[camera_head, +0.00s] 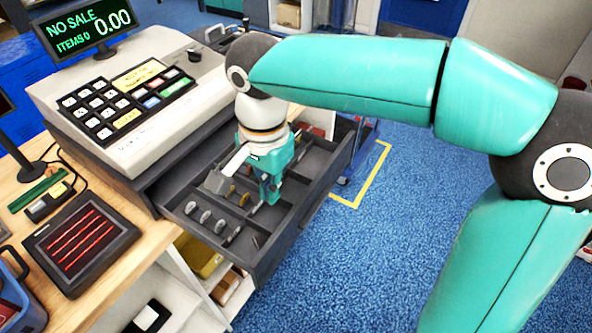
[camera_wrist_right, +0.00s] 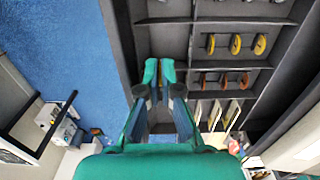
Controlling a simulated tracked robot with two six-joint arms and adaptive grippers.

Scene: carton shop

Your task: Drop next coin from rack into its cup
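The open cash drawer (camera_head: 283,250) has dark divided compartments. Silver coins (camera_head: 205,217) stand on edge in its front compartments, with gold-coloured coins (camera_head: 244,199) behind them. In the right wrist view, yellow coins (camera_wrist_right: 236,44) and copper coins (camera_wrist_right: 224,80) stand in rows, with pale pieces (camera_wrist_right: 215,114) below them. My right gripper (camera_head: 268,196) points down over the drawer, beside the coins. In the right wrist view its fingertips (camera_wrist_right: 159,72) are close together over a dark compartment; whether a thin coin is between them is unclear. My left gripper is out of view.
The cash register (camera_head: 130,100) sits behind the drawer, its display (camera_head: 88,28) reading NO SALE. A black panel with red lines (camera_head: 80,235) and a blue basket (camera_head: 22,290) are on the wooden counter (camera_head: 135,262). Open blue floor (camera_head: 370,230) lies right of the drawer.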

